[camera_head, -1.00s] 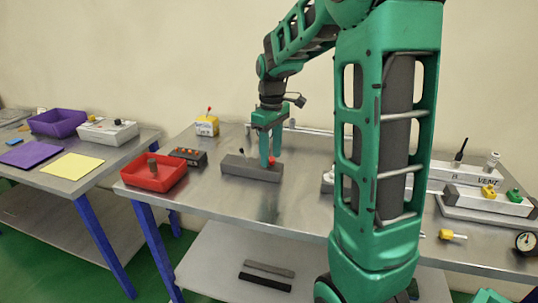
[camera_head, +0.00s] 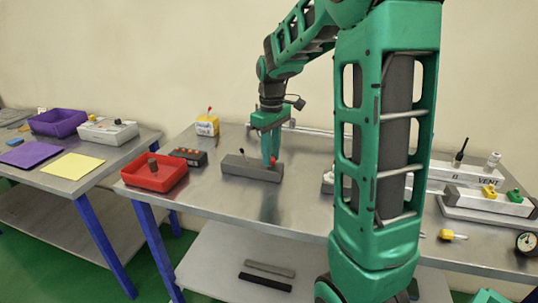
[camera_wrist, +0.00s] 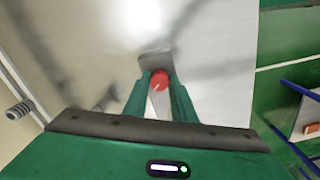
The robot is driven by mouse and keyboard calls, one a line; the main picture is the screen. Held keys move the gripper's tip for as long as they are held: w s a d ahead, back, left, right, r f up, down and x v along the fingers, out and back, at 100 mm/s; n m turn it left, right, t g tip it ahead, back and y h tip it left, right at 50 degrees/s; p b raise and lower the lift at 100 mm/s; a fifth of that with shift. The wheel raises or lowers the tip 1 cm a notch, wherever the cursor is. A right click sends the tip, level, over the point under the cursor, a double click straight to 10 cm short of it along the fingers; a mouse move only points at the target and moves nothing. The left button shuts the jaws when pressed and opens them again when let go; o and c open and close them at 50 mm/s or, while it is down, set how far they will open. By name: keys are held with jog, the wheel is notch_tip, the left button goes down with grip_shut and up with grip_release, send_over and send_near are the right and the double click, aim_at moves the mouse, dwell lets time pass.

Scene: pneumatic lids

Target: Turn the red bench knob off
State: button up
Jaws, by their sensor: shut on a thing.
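The red bench knob (camera_head: 273,161) sits on the right end of a dark grey block (camera_head: 250,172) on the metal bench. In the wrist view the red knob (camera_wrist: 159,80) shows between my two fingertips, with a pale pointer or line running from it toward the camera. My gripper (camera_head: 270,160) points straight down over the block and is shut on the knob. In the head view my fingers hide most of the knob. A small dark lever stands on the block left of the gripper.
A red tray (camera_head: 152,186) and a dark box with orange buttons (camera_head: 188,156) stand left of the block. White vent valves (camera_head: 490,203) stand at the right. Bare bench lies in front of the block.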

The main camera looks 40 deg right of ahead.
jog(key=m, duration=0.8)
jog(key=shift+w+a+m, duration=0.1)
jog(key=shift+a+m, duration=0.05)
jog(key=shift+m, duration=0.15)
jog(key=m, duration=0.4)
jog(key=shift+w+a, duration=0.1)
jog(key=shift+w+a+r+m, duration=0.1)
jog(key=shift+m, duration=2)
jog(key=o, duration=1.1)
jog(key=shift+w+a, duration=0.1)
jog(key=shift+c, duration=0.2)
